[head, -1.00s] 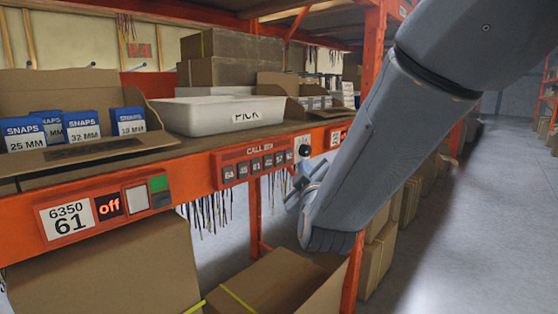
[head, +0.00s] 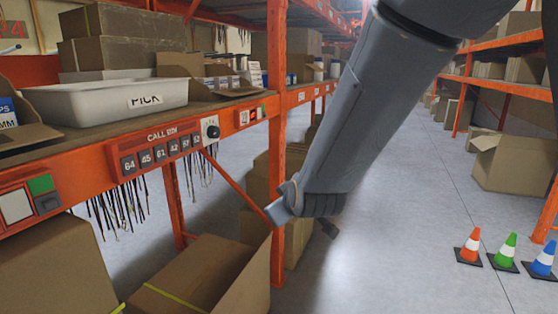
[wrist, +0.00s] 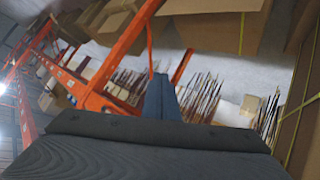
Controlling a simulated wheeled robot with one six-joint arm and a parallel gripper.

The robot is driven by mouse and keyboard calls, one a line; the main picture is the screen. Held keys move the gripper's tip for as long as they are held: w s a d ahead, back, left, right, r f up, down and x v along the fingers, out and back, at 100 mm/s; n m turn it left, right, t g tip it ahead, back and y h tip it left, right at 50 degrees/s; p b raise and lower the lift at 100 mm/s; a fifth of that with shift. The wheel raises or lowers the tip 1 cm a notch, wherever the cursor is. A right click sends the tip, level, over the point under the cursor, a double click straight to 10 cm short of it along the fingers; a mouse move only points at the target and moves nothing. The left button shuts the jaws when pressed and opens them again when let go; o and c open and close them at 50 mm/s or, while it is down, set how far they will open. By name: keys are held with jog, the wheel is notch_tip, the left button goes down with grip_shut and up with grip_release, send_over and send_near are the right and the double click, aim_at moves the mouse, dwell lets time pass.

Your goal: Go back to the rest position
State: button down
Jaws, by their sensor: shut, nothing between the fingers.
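My gripper (head: 276,211) hangs at the end of my arm in the head view, low in front of the orange rack upright and apart from the shelf. In the wrist view the blue-grey fingers (wrist: 161,97) are together with nothing between them. Part of the gripper in the head view is hidden behind my wrist.
The orange rack (head: 279,120) stands at left, with a white PICK tray (head: 60,100) and a CALL BIN panel (head: 165,148). An open cardboard box (head: 190,275) is below. At right are orange, green and blue cones (head: 506,252) and a cardboard box (head: 515,163). The aisle floor (head: 400,200) is clear.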

jog(key=s+d+f+m+g+h, duration=0.1)
jog(key=s+d+f+m+g, duration=0.3)
jog(key=s+d, duration=0.5)
jog(key=s+d+f+m+g+h, duration=0.2)
jog(key=s+d+f+m+g, duration=0.2)
jog(key=s+d, duration=0.6)
notch_tip(320, 180, down, 2)
jog(key=shift+s+d+g, duration=0.3)
jog(key=shift+s+g, duration=0.4)
jog(key=shift+s, duration=0.45)
